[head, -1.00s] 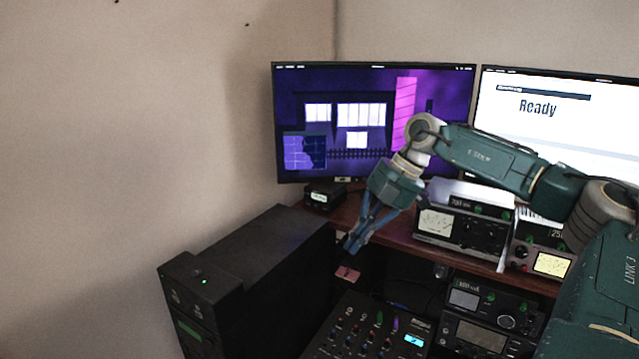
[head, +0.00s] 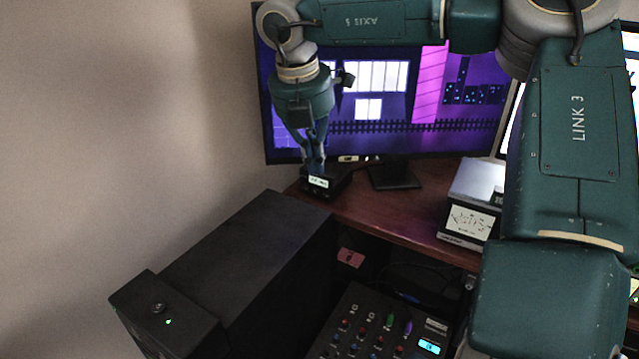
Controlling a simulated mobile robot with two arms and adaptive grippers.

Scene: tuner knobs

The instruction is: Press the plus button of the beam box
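A small black box with a lit display, which looks like the beam box (head: 318,184), sits at the left end of the wooden desk, below the monitor. My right gripper (head: 315,171) points down over it from above, its fingers close together with nothing seen between them. The fingertips overlap the box's top in the head view, just above the display. I cannot tell whether they touch it. The plus button is hidden or too small to make out. My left gripper is not in view.
A monitor (head: 385,100) stands close behind my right gripper. A metered radio unit (head: 470,222) is further right on the desk (head: 390,215). A black cabinet (head: 245,260) and a mixer panel (head: 375,325) are in front. My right arm covers much of the right side.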

